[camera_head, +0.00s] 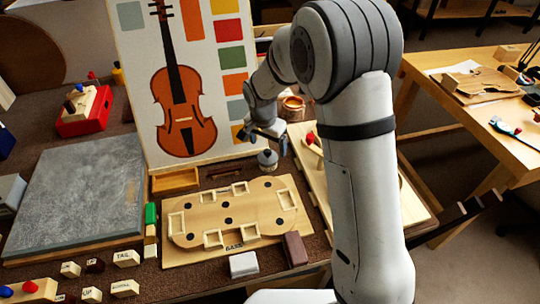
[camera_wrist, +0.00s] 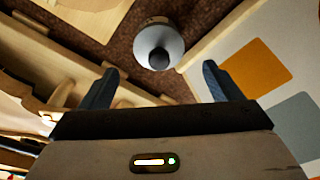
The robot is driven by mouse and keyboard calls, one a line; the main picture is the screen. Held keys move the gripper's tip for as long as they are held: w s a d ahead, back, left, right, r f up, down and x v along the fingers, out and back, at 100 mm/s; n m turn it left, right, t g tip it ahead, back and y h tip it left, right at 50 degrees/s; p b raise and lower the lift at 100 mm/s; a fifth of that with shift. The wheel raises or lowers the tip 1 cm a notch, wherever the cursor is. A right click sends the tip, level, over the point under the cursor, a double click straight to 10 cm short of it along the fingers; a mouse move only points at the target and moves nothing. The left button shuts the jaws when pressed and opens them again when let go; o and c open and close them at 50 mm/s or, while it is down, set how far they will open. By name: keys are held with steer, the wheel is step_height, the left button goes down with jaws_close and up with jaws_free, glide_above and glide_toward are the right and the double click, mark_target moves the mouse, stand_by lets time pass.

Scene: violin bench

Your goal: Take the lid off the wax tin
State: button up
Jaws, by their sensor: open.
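The wax tin (camera_head: 267,160) is a small round grey tin with a dark knob on its lid. It stands upright on the brown bench top, behind the wooden violin-shaped board. In the wrist view I look down on its pale round lid (camera_wrist: 172,58) and dark knob (camera_wrist: 159,59); the lid appears to be on the tin. My gripper (camera_head: 265,141) is open and empty above the tin. In the wrist view the fingertips of my gripper (camera_wrist: 160,70) are spread wide, with the tin just beyond the gap between them.
A violin chart panel (camera_head: 140,70) stands behind to the left. A shallow wooden tray (camera_head: 176,180) lies left of the tin, and a pale wooden board (camera_head: 315,185) lies close on its right. The violin-shaped board (camera_head: 240,205) is in front. A copper-coloured pot (camera_head: 293,108) is behind.

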mark_target(268, 150)
step_height(268, 150, down, 4)
steer(key=shift+w+r, duration=0.1)
steer(key=shift+r, duration=0.1)
steer(key=c, duration=1.1)
